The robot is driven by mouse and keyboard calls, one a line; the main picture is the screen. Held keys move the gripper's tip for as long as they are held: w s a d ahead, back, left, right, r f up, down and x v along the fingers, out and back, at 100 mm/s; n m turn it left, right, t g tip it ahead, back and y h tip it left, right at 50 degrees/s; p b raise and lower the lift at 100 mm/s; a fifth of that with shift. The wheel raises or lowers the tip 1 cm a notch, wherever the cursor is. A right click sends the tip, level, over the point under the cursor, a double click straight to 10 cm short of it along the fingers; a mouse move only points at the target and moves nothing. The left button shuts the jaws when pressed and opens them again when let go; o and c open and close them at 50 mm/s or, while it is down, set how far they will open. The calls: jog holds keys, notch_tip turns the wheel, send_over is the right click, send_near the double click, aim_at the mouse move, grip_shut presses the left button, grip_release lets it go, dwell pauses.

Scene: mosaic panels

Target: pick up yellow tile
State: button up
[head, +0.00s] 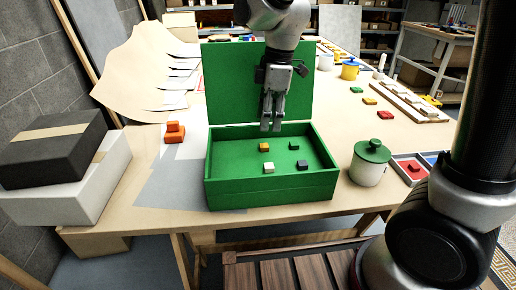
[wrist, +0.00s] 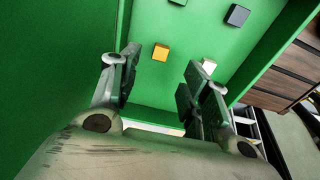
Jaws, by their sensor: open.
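The yellow-orange tile (head: 264,147) lies on the floor of the open green box (head: 270,190), left of its middle. In the wrist view the tile (wrist: 160,52) shows between and beyond my fingers. My gripper (head: 271,127) hangs over the back part of the box, fingers pointing down, above the tile and apart from it. In the wrist view my gripper (wrist: 160,75) is open with nothing between its fingers.
In the box also lie a white tile (head: 268,167), a dark blue tile (head: 302,164) and a green tile (head: 294,146). The box's raised lid (head: 225,85) stands behind my gripper. A lidded white jar (head: 368,168) stands at the right, orange blocks (head: 174,134) at the left.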

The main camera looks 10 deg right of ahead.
aim_at(265, 145)
jog(key=f, duration=0.7)
jog(key=shift+a+f, duration=0.25)
jog(key=shift+a, duration=0.15)
jog(key=shift+c, duration=0.4)
jog(key=c, duration=0.8)
